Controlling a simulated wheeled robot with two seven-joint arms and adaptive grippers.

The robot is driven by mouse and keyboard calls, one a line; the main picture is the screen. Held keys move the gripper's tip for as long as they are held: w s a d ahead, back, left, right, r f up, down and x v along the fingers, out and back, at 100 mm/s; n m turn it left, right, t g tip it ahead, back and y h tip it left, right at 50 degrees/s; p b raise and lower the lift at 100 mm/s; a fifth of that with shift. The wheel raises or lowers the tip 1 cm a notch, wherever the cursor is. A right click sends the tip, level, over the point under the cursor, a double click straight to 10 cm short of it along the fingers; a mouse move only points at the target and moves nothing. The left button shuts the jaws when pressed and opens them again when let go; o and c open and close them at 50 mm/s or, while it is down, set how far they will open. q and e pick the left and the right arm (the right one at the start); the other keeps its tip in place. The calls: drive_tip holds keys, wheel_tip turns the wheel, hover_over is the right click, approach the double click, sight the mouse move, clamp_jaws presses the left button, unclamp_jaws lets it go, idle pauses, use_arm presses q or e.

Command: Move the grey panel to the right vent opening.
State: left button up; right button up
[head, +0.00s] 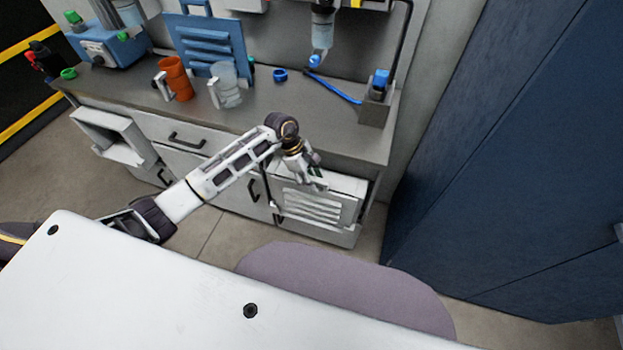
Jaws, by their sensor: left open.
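The grey panel (312,205), pale with horizontal slats, stands at the front of the right vent housing (347,184), low on the cabinet's right side. It looks slightly tilted, and I cannot tell whether it is fully seated. The right vent opening is mostly hidden behind it. The left vent opening (122,152) is an empty, pale, box-like frame at the cabinet's left end. My left gripper (314,177) is open at the panel's upper edge, pointing down. I cannot tell whether it touches the panel. My right gripper is not in view.
A blue slatted panel (208,50) leans at the back of the grey counter (255,115). An orange mug (176,78) and a clear jug (229,88) stand before it. Tall blue cabinets (500,130) bound the right. Drawer handles (188,141) project below the counter.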

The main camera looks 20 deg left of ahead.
use_arm(q)
drive_tip(key=v, duration=1.2)
drive_tip(key=shift+d, duration=0.1)
idle(0.9)
